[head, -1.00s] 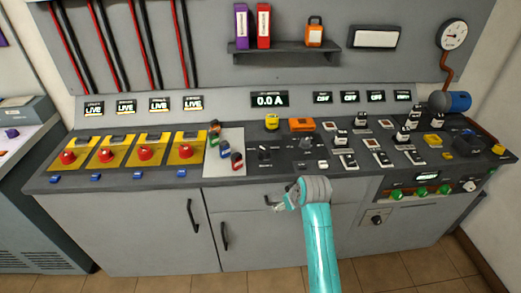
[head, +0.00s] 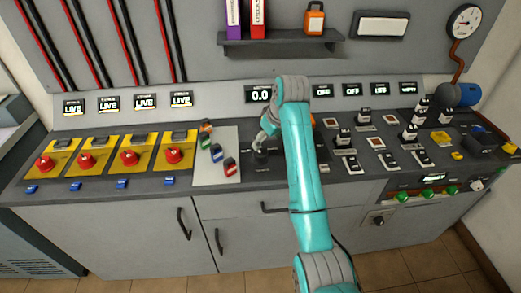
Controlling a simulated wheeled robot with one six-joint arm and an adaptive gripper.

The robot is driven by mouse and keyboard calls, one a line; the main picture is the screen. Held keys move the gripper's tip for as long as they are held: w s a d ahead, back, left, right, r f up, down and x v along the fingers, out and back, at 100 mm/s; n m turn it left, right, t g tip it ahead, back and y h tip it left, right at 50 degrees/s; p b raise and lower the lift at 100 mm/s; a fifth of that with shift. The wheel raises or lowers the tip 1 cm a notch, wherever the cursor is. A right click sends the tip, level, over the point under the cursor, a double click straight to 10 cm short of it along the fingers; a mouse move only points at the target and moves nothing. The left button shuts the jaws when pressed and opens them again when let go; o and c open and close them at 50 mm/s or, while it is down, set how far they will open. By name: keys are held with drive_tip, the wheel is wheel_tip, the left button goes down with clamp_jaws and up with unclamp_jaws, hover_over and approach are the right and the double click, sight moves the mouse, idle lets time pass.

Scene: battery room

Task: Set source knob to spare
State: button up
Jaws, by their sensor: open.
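A small black knob (head: 261,157) sits on the dark bench panel, just right of the pale grey plate. I take it for the source knob, but its label is too small to read, so its setting cannot be told. My gripper (head: 259,146) is open and points down at this knob, with its fingertips at or just above its top. I cannot tell whether they touch it. My arm covers the panel right of the knob and part of the current display (head: 259,95), which shows 0.0.
Left are yellow plates with red knobs (head: 130,157) under displays reading LIVE. Colored tagged items (head: 217,153) stand on the grey plate (head: 208,175) close left of my gripper. Several black switches (head: 364,117) stand to the right. A shelf (head: 280,44) hangs above.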

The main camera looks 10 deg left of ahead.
sight(260, 153)
drive_tip(key=x, duration=0.9)
drive_tip(key=shift+w+f, duration=0.1)
drive_tip(key=shift+f, duration=0.2)
drive_tip(key=shift+c, duration=0.3)
drive_tip(key=c, duration=1.1)
